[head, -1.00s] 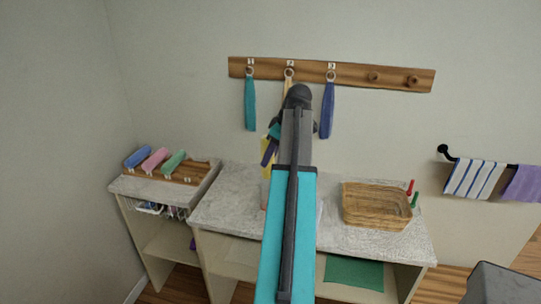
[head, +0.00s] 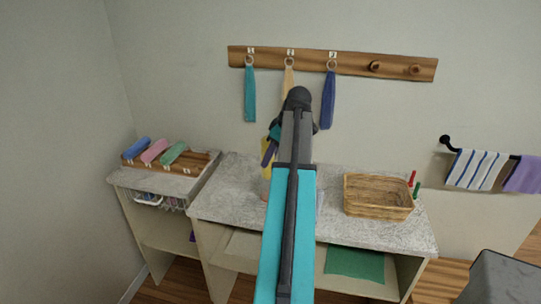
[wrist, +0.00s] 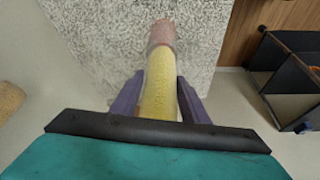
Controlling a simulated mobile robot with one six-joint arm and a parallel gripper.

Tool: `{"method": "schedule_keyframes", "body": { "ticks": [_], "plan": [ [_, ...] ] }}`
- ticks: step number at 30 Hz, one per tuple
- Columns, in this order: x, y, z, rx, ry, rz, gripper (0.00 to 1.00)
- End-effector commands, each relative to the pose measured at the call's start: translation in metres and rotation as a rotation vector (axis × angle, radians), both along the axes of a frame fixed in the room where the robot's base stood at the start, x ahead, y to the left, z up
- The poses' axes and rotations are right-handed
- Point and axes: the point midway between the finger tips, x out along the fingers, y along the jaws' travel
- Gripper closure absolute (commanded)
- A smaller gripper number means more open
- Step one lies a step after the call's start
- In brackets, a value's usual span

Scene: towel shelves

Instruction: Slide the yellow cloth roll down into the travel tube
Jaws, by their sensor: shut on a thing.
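The yellow cloth roll (wrist: 158,88) is held between the two purple fingers of my gripper (wrist: 157,97) in the wrist view. Its far end points down toward the speckled counter. A pale, see-through travel tube (wrist: 151,42) with a pinkish end (wrist: 162,31) is in line with the roll's far end. The roll's far part appears to be within the tube's mouth, but how deep I cannot tell. In the head view, my arm hides much of the roll (head: 265,150) and tube (head: 265,184).
A wicker basket (head: 378,196) stands right on the counter (head: 225,205). A wooden rack (head: 192,172) with blue, pink and green rolls is at left. A peg rail (head: 345,62) with hanging cloths is on the wall behind my arm. Dark bins (wrist: 285,80) show at right in the wrist view.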

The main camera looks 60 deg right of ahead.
Motion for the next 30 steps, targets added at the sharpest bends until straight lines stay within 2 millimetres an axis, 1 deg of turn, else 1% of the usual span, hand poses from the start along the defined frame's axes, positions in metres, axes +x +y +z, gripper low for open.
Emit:
{"method": "schedule_keyframes", "body": {
  "ticks": [3, 30],
  "plan": [
    [0.000, 0.000, -0.007, 0.000, 0.000, 0.000, 0.82],
    [0.000, 0.000, -0.047, -0.001, 0.000, 0.000, 0.82]
  ]
}}
